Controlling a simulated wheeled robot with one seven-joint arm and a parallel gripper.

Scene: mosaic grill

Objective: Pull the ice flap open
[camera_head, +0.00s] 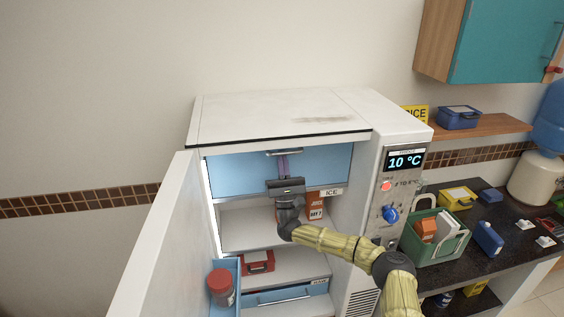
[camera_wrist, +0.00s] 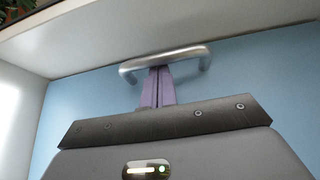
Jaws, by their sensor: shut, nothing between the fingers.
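The ice flap (camera_head: 232,175) is a light blue panel across the top of the open fridge, with an ICE label (camera_head: 331,192) at its lower right. It looks closed. Its silver bar handle (camera_head: 284,153) is near the top edge. My gripper (camera_head: 283,162) is in front of the flap, with its purple fingers pointing up at the handle. In the wrist view, the fingertips (camera_wrist: 157,70) are together just under the handle bar (camera_wrist: 185,57), with nothing between them. Whether they touch the bar I cannot tell. The flap (camera_wrist: 235,80) fills the background there.
The fridge door (camera_head: 165,225) stands open at the left, with a red-lidded jar (camera_head: 222,288) in its shelf. A red box (camera_head: 258,262) sits on a lower shelf. The control panel (camera_head: 397,190) reads 10 °C. A counter with a green crate (camera_head: 420,249) is at the right.

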